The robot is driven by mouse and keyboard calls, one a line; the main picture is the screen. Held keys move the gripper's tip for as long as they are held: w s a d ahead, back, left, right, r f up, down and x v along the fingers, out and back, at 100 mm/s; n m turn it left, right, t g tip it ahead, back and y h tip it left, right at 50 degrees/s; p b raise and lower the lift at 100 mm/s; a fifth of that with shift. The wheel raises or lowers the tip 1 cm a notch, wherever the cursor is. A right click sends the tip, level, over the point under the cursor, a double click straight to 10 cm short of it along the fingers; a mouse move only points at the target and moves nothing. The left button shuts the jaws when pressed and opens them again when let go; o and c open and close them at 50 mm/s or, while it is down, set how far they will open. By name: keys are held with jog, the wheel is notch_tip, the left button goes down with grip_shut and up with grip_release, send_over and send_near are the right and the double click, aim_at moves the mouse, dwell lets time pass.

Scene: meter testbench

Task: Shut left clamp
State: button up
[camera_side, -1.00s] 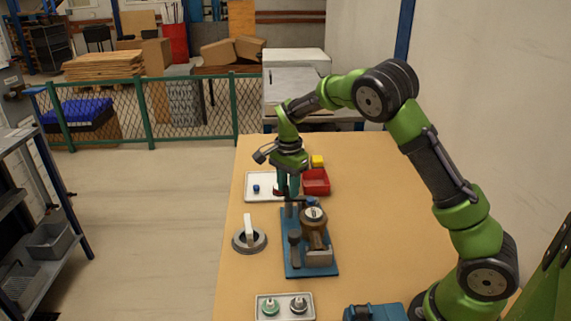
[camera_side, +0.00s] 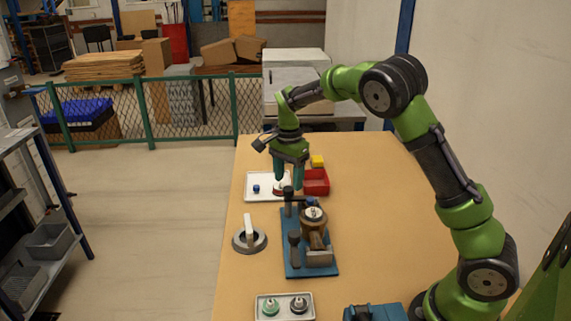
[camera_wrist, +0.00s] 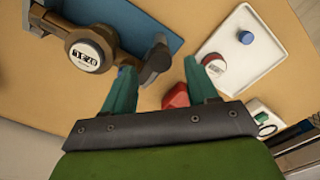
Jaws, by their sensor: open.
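The meter (camera_side: 314,217), a brown body with a round display, sits on a blue fixture plate (camera_side: 325,271). It also shows in the wrist view (camera_wrist: 88,55). A dark clamp (camera_side: 288,200) stands at the plate's far end, its upright part near my fingertips; the wrist view shows this clamp (camera_wrist: 155,62) between and ahead of the fingers. A second dark clamp (camera_side: 294,243) stands at the near left of the plate. I cannot tell which is called left. My gripper (camera_side: 288,184) is open and empty, pointing down just above and behind the far clamp; no contact is clear.
A white tray (camera_side: 256,196) with a blue knob and a red-rimmed round part lies behind. A red bin (camera_side: 316,183) and a yellow block (camera_side: 318,161) are beside it. A grey round part with a light handle (camera_side: 249,238) stands left. A small tray (camera_side: 259,312) is in front.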

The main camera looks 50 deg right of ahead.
aim_at(288, 187)
notch_tip(288, 187, up, 14)
dwell(0.3)
jog(key=s+a+n+t+y, duration=0.1)
jog(key=s+a+n+t, duration=0.2)
jog(key=s, duration=0.8)
jog(key=s+a+f+n+t+y, duration=0.1)
jog(key=s+a+n+t, duration=0.3)
jog(key=s+a+n, duration=0.3)
jog(key=s+n, duration=0.4)
jog(key=s, duration=0.1)
jog(key=shift+s+a, duration=0.3)
jog(key=shift+a, duration=0.05)
